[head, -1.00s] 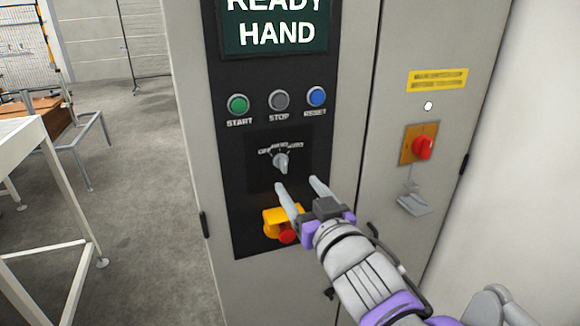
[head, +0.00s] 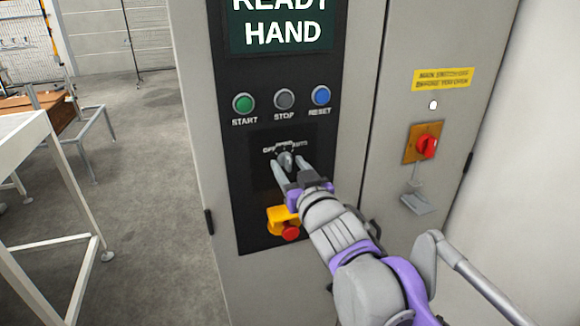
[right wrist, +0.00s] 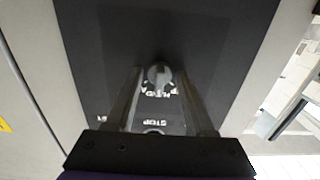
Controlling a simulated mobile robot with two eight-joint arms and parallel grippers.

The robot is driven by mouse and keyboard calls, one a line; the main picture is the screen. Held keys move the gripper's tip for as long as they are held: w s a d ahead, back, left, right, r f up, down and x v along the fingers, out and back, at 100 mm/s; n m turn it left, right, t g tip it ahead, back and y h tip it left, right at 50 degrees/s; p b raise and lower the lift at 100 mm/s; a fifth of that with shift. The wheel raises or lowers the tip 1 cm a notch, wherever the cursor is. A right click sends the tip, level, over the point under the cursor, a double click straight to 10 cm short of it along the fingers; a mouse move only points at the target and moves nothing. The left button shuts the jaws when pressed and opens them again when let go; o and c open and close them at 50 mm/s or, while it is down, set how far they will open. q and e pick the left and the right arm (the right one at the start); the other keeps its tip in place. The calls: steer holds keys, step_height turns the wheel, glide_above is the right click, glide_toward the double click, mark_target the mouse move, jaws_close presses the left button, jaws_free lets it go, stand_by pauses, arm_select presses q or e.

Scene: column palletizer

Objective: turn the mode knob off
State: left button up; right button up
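The mode knob (head: 286,160) is a small grey knob on the dark control panel (head: 262,215), below the green, grey and blue buttons. OFF is printed at its upper left, with further position labels across the top. The display above reads READY HAND. My right gripper (head: 290,166) is at the knob, one finger on each side. In the right wrist view the knob (right wrist: 160,74) shows between the two spread fingers, near their tips. I see no clear contact on either finger. My left gripper is not in view.
A yellow-backed red emergency button (head: 290,231) sits just below my right gripper. The start (head: 243,103), stop (head: 284,99) and reset (head: 320,96) buttons are above the knob. A red main switch (head: 427,146) is on the right door. A white table frame (head: 40,150) stands left.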

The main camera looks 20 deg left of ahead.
jaws_close()
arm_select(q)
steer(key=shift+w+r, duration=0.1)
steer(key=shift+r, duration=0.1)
arm_select(e)
steer(key=n+p, duration=0.2)
steer(key=n, duration=0.2)
steer(key=shift+r+n+p, duration=0.15)
steer(key=shift+n+p, duration=0.2)
steer(key=shift+n, duration=0.05)
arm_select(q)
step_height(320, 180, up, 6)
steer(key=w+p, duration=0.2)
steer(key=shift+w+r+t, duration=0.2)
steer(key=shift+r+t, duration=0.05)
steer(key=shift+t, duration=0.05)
arm_select(e)
steer(key=shift+n, duration=2.5)
steer(key=shift+o, duration=1.7)
jaws_free()
